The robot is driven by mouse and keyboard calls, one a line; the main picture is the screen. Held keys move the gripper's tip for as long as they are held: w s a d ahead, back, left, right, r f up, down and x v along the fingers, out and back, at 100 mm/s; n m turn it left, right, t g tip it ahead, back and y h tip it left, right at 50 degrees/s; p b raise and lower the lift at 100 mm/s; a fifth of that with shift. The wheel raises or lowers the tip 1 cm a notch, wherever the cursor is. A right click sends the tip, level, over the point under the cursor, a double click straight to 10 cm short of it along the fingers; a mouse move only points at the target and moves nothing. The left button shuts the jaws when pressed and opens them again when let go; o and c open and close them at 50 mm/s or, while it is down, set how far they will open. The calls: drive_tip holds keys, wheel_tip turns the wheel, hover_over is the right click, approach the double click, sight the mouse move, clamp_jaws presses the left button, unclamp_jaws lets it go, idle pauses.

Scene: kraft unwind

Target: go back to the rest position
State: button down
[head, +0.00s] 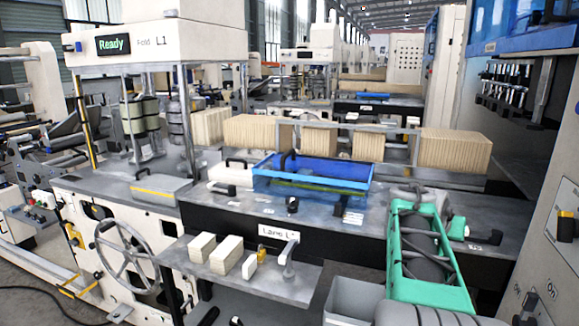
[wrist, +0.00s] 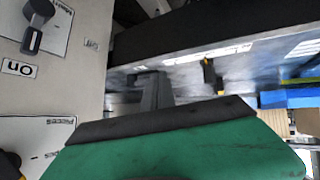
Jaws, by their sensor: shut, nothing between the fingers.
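My gripper (wrist: 155,92) shows in the wrist view as a short grey finger block beyond the green hand with its dark edge. It is shut and nothing is seen in it. In the head view my green and grey arm fills the lower right, over the right end of the steel bench (head: 345,222). I cannot make out the fingertips clearly there. The wrist view looks across the bench top, turned over, with the switch panel (wrist: 55,110) at its left.
A blue tray (head: 312,183) stands mid-bench; its blue shows in the wrist view (wrist: 290,97). Kraft stacks (head: 455,150) line the back. Cream blocks (head: 226,254) sit on the front shelf beside a grey bin (head: 350,298). A control cabinet (head: 550,240) bounds the right side.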

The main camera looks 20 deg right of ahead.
drive_tip(key=s+a+f+n+y, duration=0.1)
drive_tip(key=a+f+y, duration=0.2)
drive_tip(key=a+f, duration=0.4)
drive_tip(key=s+a+f+n+g+y, duration=0.15)
drive_tip(key=a+f, duration=0.25)
drive_tip(key=a, duration=0.6)
drive_tip(key=a+f+n+y, duration=0.2)
drive_tip(key=a+f+y, duration=0.1)
drive_tip(key=a+f, duration=0.4)
drive_tip(key=s+a+r+n+t+y, duration=0.1)
drive_tip(key=a+n, duration=0.6)
drive_tip(key=a, duration=1.7)
drive_tip(key=shift+s+r+y+p, duration=0.15)
drive_tip(key=shift+r+y+p, duration=0.15)
drive_tip(key=shift+r+y, duration=0.3)
drive_tip(key=shift+a+n+t, duration=0.1)
drive_tip(key=shift+n+t, duration=0.15)
